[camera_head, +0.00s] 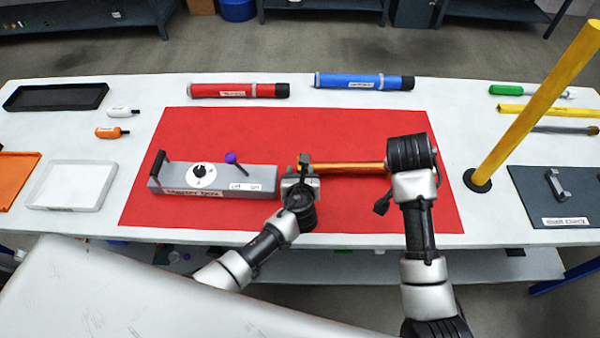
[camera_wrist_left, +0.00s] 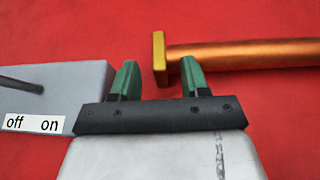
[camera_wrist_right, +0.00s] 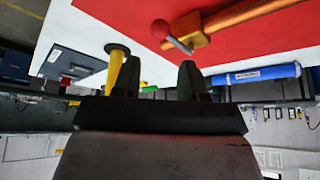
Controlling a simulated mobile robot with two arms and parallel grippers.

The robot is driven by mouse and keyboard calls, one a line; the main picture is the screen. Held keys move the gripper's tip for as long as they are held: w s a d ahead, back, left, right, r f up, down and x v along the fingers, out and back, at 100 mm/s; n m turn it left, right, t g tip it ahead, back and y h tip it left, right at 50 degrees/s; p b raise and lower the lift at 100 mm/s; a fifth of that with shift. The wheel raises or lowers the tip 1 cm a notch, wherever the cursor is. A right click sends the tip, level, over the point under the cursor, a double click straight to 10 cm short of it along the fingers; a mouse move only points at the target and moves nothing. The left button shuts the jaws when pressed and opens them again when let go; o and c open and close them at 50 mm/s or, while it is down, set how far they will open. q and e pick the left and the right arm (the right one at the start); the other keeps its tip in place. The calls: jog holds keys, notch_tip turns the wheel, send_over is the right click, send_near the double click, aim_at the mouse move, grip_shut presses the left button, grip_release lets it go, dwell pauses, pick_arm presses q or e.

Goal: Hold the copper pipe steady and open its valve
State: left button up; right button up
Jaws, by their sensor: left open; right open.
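The copper pipe (camera_head: 345,167) lies across the red mat, its right end hidden behind my right wrist in the head view. In the left wrist view, the pipe (camera_wrist_left: 240,55) ends in a brass flange (camera_wrist_left: 160,60). My left gripper (camera_head: 303,168) is open, with the flange just beyond the gap between its fingers (camera_wrist_left: 158,78). In the right wrist view, the valve's red-knobbed lever (camera_wrist_right: 162,29) rises from a brass body (camera_wrist_right: 190,35) on the pipe (camera_wrist_right: 235,14).
A grey box (camera_head: 215,186) with a dial and purple-knobbed lever stands left of my left gripper on the red mat (camera_head: 260,130). Red (camera_head: 235,90) and blue (camera_head: 365,82) tubes lie behind. A yellow post (camera_head: 530,110) stands right of my right arm.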

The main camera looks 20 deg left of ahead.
pick_arm(q)
jog(key=shift+c, duration=0.4)
grip_shut()
pick_arm(e)
jog(key=shift+c, duration=0.3)
